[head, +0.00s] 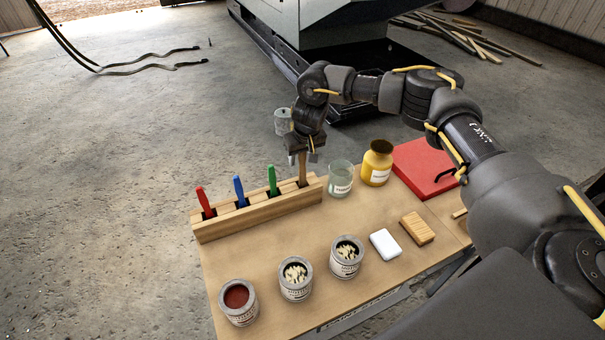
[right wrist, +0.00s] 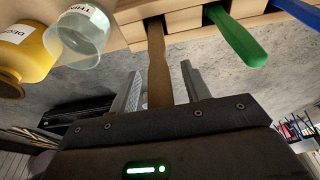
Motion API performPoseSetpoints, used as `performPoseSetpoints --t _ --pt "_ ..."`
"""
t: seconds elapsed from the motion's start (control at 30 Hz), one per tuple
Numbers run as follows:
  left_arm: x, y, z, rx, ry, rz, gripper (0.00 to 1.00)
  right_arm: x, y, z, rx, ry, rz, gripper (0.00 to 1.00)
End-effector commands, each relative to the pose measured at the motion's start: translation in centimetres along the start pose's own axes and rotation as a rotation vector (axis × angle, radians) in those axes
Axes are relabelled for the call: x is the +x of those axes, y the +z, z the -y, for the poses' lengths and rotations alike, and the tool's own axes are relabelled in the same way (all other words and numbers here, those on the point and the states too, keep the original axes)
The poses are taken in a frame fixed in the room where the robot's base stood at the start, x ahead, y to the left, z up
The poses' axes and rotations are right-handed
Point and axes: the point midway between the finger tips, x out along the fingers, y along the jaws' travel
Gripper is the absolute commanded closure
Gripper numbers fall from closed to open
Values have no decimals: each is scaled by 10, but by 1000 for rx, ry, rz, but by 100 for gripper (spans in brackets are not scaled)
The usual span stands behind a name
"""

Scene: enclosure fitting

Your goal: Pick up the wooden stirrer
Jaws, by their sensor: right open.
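The wooden stirrer (head: 302,170) stands upright in the right-end slot of the wooden rack (head: 262,216). In the right wrist view the stirrer (right wrist: 158,65) runs from the rack slot down between my gripper's two fingers. My right gripper (head: 303,146) is over the stirrer's top end, with its fingers (right wrist: 162,88) open on either side of it. In the right wrist view, a gap shows on at least the right side. My left gripper is not in view.
Green (head: 272,180), blue (head: 240,191) and red (head: 205,202) handled tools fill the other slots. A glass jar (head: 340,180) and yellow bottle (head: 376,164) stand close right of the stirrer. Several cans, a white block (head: 385,244), a wooden brush (head: 417,229) and a red case (head: 425,167) share the table.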

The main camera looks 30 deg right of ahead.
Motion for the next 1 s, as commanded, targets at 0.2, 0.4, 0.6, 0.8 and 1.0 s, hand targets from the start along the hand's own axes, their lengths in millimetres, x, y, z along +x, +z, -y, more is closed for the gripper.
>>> performPoseSetpoints --t 0.2,0.4,0.6,0.8,1.0 --pt "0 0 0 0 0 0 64 0 0 0 0 -1 0 59" --pt "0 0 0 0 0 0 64 0 0 0 0 -1 0 85" --pt "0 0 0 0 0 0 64 0 0 0 0 -1 0 100" --pt "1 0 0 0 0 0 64 -1 -1 0 0 -1 -1 100" --pt "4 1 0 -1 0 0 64 -14 -5 0 0 -2 -2 100"
